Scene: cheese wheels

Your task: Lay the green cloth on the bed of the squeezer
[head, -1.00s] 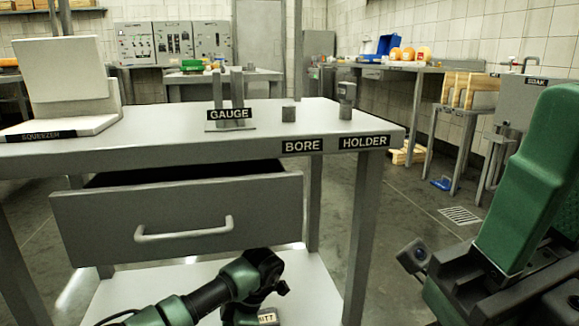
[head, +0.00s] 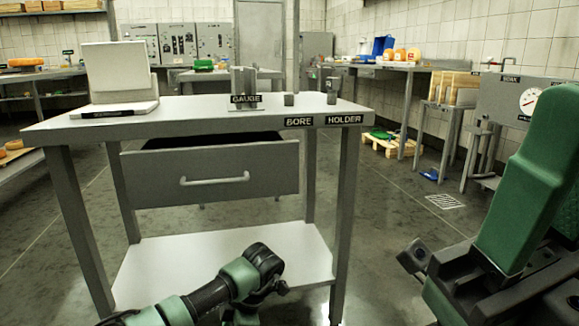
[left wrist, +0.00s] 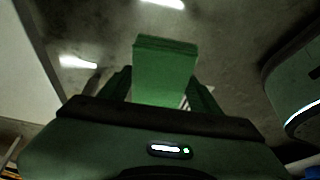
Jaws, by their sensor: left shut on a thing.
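The folded green cloth (left wrist: 165,62) is between the fingers of my left gripper (left wrist: 164,88) in the left wrist view, held above the grey floor. My left gripper is shut on it. In the head view, part of my left arm shows at the bottom, but I cannot make out the cloth there. The squeezer (head: 118,72) stands at the left of the grey table, with a pale flat bed (head: 120,107) and a raised upright plate. The bed looks bare. My right gripper is not in view; only green and black arm links show at the right.
The table (head: 215,117) also carries the gauge (head: 243,85) and small grey blocks by the bore and holder labels. Its drawer (head: 210,178) stands partly open toward me. A white lower shelf (head: 225,255) lies below.

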